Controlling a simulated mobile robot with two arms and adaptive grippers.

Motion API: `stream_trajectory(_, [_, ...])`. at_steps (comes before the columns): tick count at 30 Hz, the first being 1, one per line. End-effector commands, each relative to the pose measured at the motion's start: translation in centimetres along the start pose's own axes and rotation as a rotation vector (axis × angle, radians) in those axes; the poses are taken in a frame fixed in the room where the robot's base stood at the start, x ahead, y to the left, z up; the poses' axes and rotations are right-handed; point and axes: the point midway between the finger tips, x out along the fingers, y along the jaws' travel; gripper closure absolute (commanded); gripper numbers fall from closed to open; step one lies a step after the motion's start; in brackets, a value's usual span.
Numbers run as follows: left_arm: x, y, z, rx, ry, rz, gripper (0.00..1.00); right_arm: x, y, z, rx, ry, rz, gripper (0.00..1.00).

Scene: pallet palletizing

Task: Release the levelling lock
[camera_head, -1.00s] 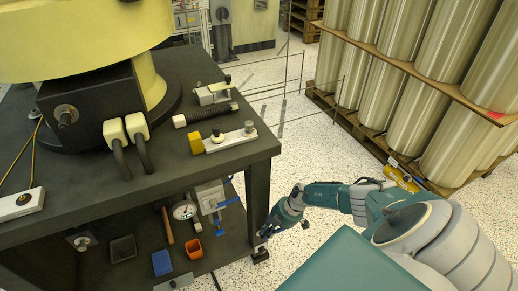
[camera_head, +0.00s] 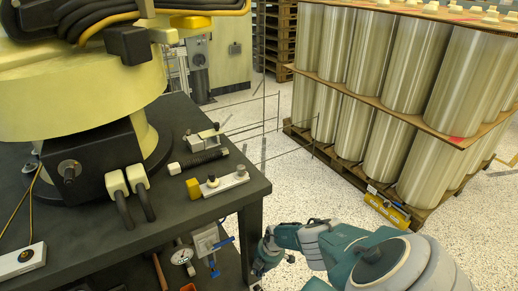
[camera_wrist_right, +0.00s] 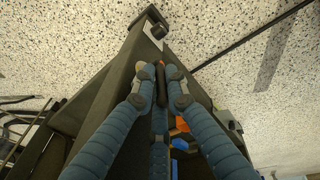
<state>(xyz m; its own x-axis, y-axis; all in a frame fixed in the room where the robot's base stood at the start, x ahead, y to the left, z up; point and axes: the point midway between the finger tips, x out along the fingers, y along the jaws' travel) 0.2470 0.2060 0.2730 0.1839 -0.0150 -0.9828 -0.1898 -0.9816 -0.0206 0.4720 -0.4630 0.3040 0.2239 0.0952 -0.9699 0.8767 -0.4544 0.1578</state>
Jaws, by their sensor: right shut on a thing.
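My right gripper (camera_head: 259,268) is low at the front right leg of the dark table (camera_head: 253,222). A dark foot or bracket (camera_wrist_right: 148,20) shows just beyond the fingertips. In the head view the held piece is too small and covered to make out. My left gripper is in no view.
The tabletop carries a yellow machine base (camera_head: 80,95), a small clamp device (camera_head: 203,138) and a light block with a yellow end (camera_head: 222,184). A lower shelf holds tools. Wrapped cylinders (camera_head: 385,140) stand on a pallet to the right. Speckled floor lies between.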

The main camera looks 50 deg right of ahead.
Motion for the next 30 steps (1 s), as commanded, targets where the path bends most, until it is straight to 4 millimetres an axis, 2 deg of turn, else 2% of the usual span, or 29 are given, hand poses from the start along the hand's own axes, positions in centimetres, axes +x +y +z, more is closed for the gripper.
stream_trajectory(1, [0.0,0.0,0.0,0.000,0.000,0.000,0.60,0.4,-0.9,-0.6,-0.004,0.009,-0.018,1.00])
stream_trajectory(5, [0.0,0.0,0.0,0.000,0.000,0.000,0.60,0.4,-0.9,-0.6,-0.005,0.010,-0.019,1.00])
stream_trajectory(6, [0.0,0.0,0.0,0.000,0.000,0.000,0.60,0.4,-0.9,-0.7,-0.005,0.010,-0.019,0.82])
stream_trajectory(8, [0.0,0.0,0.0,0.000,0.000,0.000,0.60,0.4,-0.9,-0.6,-0.005,0.009,-0.018,0.70])
stream_trajectory(21, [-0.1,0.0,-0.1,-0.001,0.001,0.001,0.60,-0.1,-0.2,-0.2,-0.003,0.004,-0.006,0.70])
stream_trajectory(30, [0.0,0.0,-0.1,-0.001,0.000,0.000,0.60,-2.2,-0.1,-0.1,-0.007,0.003,-0.006,0.70])
